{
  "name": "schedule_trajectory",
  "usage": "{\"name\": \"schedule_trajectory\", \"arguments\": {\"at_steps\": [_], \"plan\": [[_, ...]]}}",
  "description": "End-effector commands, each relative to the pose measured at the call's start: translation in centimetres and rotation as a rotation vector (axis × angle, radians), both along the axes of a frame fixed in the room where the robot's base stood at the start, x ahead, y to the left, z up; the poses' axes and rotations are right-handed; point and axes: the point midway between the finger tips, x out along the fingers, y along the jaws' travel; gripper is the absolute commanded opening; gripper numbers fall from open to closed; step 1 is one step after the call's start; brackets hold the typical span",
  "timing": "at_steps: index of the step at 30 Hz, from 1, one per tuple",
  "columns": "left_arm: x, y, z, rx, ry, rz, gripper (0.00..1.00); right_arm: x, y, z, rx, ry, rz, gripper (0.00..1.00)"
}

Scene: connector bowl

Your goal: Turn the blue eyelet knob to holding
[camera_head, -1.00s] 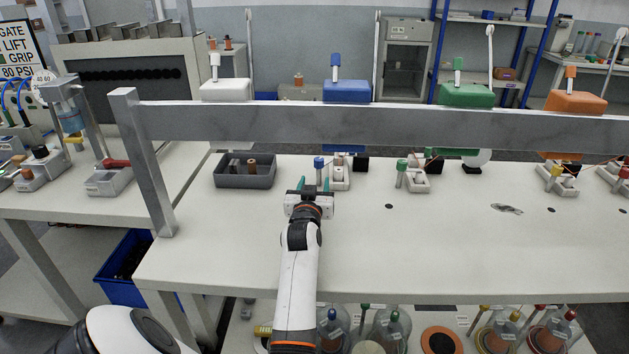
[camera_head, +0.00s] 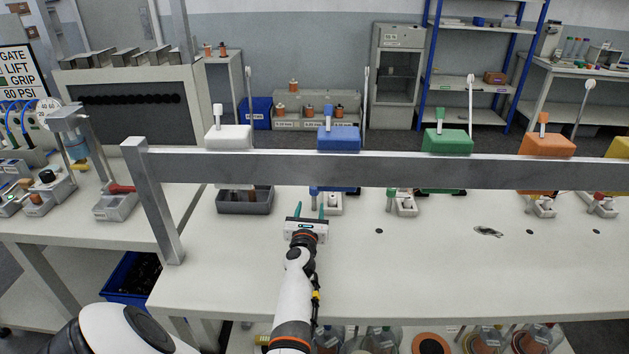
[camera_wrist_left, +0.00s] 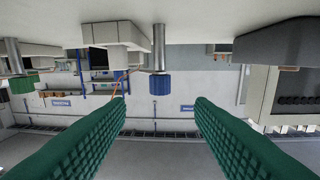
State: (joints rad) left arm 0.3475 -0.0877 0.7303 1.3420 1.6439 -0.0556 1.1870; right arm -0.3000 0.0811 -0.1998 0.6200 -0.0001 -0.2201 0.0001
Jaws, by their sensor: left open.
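The blue eyelet knob (camera_head: 313,190) is a blue cap on a metal post. In the head view it stands just behind the table's middle, partly covered by the grey rail. My left gripper (camera_head: 309,211) is in front of it, with two green fingers apart and nothing between them. The left wrist view is upside down; there the blue knob (camera_wrist_left: 160,84) hangs from its post, between the lines of the open fingers (camera_wrist_left: 160,102) and beyond their tips, apart from them. A white fixture (camera_head: 334,203) stands beside the knob. The right gripper is not in view.
A grey metal rail (camera_head: 400,170) crosses above the table behind my gripper. A dark grey bin (camera_head: 245,206) lies left of the knob. A green-capped post (camera_head: 390,195) and its white fixture (camera_head: 405,206) stand to the right.

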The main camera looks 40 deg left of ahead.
Motion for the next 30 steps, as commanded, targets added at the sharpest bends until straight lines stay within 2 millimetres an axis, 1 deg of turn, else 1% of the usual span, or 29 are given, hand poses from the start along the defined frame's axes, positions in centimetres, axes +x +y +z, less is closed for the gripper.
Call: {"name": "schedule_trajectory", "arguments": {"at_steps": [5,8,15,18,24,30], "plan": [[1.3,1.0,-0.3,-0.019,-0.014,0.002,0.49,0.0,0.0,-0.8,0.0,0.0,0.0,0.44],[2.8,2.1,-0.3,-0.019,-0.015,0.003,0.49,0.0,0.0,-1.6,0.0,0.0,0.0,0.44],[6.7,4.9,-0.5,-0.018,-0.014,0.001,0.49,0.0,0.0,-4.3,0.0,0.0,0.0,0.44],[8.0,5.8,-0.6,-0.017,-0.012,0.001,0.49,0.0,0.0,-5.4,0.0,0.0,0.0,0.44],[9.4,6.9,-0.2,-0.015,-0.011,0.002,0.49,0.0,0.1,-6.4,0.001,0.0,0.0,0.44],[9.7,7.1,-0.1,-0.015,-0.008,0.001,0.49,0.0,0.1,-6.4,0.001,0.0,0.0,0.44]]}}
